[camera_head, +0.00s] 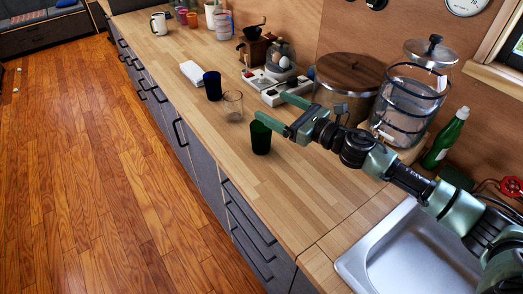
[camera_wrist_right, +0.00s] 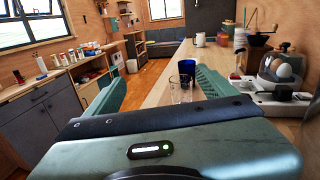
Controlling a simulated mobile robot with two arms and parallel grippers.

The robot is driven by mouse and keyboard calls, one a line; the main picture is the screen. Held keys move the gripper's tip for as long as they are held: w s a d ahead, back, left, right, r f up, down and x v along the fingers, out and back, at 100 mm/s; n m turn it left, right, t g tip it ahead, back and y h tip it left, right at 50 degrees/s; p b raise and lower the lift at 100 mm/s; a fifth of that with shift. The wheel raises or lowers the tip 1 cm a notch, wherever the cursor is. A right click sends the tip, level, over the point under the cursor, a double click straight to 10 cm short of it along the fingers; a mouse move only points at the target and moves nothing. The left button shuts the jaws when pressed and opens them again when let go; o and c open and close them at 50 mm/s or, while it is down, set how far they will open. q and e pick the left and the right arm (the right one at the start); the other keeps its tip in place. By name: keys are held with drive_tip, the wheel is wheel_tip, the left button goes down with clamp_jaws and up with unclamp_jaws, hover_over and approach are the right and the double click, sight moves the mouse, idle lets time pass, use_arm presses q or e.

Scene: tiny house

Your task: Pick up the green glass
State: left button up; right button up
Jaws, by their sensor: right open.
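The green glass (camera_head: 261,139) stands upright on the wooden counter (camera_head: 300,185), left of the sink, in the head view. My right gripper (camera_head: 276,108) is open and empty, with its fingers spread above the counter. One fingertip overlaps the glass's rim in the head view; I cannot tell whether it touches. The right wrist view shows both fingers of my right gripper (camera_wrist_right: 160,90), but I cannot make out the green glass there. My left gripper is not in view.
A clear glass (camera_head: 233,106) and a blue glass (camera_head: 212,86) stand just beyond. A wooden-lidded pot (camera_head: 348,78), a glass jar (camera_head: 408,105) and a green bottle (camera_head: 445,140) stand along the wall. The metal sink (camera_head: 405,255) is at the right. The counter's front strip is clear.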

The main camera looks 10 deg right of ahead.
drive_tip(key=b, duration=0.7)
approach(254, 123)
drive_tip(key=shift+w+a+r, duration=0.2)
drive_tip(key=shift+w+a, duration=0.05)
drive_tip(key=shift+w, duration=0.2)
drive_tip(key=shift+w+a+r, duration=0.15)
drive_tip(key=shift+w+a, duration=0.1)
drive_tip(key=shift+w, duration=0.15)
drive_tip(key=shift+f, duration=0.2)
drive_tip(key=shift+w+a+r, duration=0.1)
drive_tip(key=shift+w+a, duration=0.05)
drive_tip(key=shift+w, duration=0.1)
drive_tip(key=p+x, duration=0.2)
drive_tip(key=x, duration=0.4)
drive_tip(key=shift+a+f, duration=0.2)
drive_tip(key=shift+a, duration=0.1)
drive_tip(key=shift+w+a+f, duration=0.1)
drive_tip(key=shift+w+a, duration=0.15)
drive_tip(key=shift+w, duration=0.1)
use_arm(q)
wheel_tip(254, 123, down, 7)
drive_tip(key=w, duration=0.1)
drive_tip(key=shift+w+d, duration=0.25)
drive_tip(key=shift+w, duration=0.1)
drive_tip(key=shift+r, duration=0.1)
use_arm(e)
clamp_jaws()
